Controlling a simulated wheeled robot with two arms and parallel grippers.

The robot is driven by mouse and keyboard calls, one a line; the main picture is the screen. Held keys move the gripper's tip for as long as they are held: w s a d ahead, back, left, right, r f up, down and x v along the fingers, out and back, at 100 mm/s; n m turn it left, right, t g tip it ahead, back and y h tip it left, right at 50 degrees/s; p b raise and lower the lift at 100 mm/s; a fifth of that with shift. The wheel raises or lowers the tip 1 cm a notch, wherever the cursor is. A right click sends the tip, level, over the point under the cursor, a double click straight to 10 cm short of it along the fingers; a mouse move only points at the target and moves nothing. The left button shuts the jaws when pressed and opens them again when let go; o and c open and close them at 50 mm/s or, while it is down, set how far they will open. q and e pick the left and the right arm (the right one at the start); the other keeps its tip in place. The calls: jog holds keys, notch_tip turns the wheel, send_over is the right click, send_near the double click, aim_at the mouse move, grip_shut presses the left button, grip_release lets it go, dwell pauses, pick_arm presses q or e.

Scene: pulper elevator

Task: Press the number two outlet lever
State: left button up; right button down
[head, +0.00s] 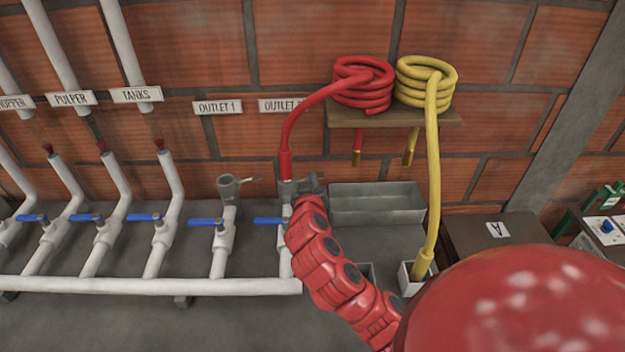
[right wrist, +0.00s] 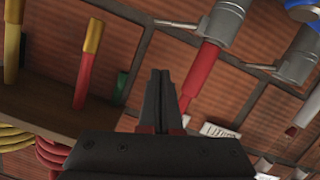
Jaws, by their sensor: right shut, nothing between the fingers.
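The sign of outlet two (head: 278,105) is on the brick wall, its right end hidden by the red hose (head: 285,160). Below it, a blue lever (head: 268,221) sits on the outlet's white valve pipe, partly covered by my right arm. My right gripper (head: 312,182) is by the grey fitting where the red hose joins the outlet, above the lever. In the right wrist view its fingers (right wrist: 160,85) are shut and empty, with the red hose (right wrist: 203,80) and grey fitting (right wrist: 222,25) close by. I cannot tell if they touch. My left gripper is out of view.
Outlet one's blue lever (head: 207,221) stands to the left, with several more blue-levered pipes beyond. A wooden shelf (head: 385,117) holds coiled red and yellow hoses. A grey metal trough (head: 377,205) lies right of my gripper. A yellow hose (head: 432,170) drops to a white box.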

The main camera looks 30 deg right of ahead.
jog(key=w+d+f+p, duration=0.3)
jog(key=w+d+f, duration=0.2)
jog(key=shift+f, duration=0.2)
dwell(0.3)
dwell(0.3)
jog(key=shift+d+f+m, duration=0.1)
jog(key=shift+f+m, duration=0.05)
jog(key=shift+m, duration=0.15)
